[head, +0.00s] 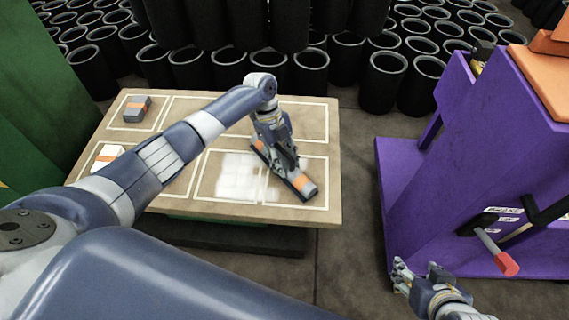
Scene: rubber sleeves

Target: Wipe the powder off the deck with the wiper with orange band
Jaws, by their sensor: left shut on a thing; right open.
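The deck (184,125) is a tan board with white outlined rectangles. A patch of white powder (238,176) lies in its front right rectangle. My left gripper (284,168) is shut on a long dark wiper with an orange band (301,183), at the right edge of the powder. The wiper lies slantwise and looks to be on or just above the deck; I cannot tell which. The gripper hides its middle. My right gripper (418,278) is open and empty, off the deck at the lower right.
A grey block with an orange band (137,109) sits in the back left rectangle. A white item with orange (107,156) is partly behind my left arm. A purple machine (460,150) with a red-tipped lever (497,252) stands right. Black sleeves (310,70) crowd the back.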

